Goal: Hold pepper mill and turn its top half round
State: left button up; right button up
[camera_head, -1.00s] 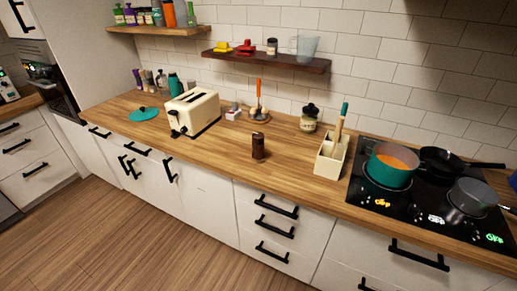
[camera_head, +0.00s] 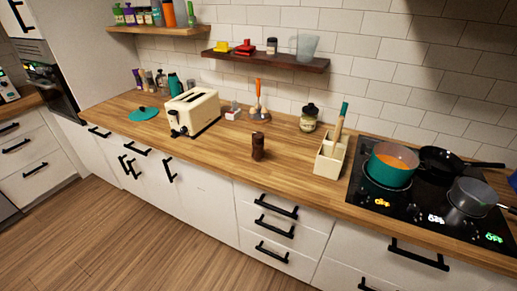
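A dark brown pepper mill (camera_head: 258,147) stands upright on the wooden counter (camera_head: 215,150), near its front edge and left of the cream utensil holder. It stands clear of the things around it. Neither of my grippers shows in the head view, and no part of my arms is seen near the mill.
A cream toaster (camera_head: 194,112) stands to the left, with a teal lid (camera_head: 144,114) beyond it. A utensil holder (camera_head: 330,156), a jar (camera_head: 308,118) and a hob with a teal pot (camera_head: 390,168) and pans are right. A shelf (camera_head: 268,60) hangs above. Counter around the mill is clear.

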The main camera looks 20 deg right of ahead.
aim_at(257, 137)
jog(key=i+j, duration=0.25)
jog(key=j, duration=0.15)
jog(key=i+j, duration=0.55)
jog(key=j, duration=0.2)
jog(key=j+z, duration=0.1)
jog(key=z, duration=0.35)
jog(key=i+j+z, duration=0.1)
jog(key=z, duration=0.35)
jog(key=j+z, duration=0.15)
jog(key=z, duration=0.35)
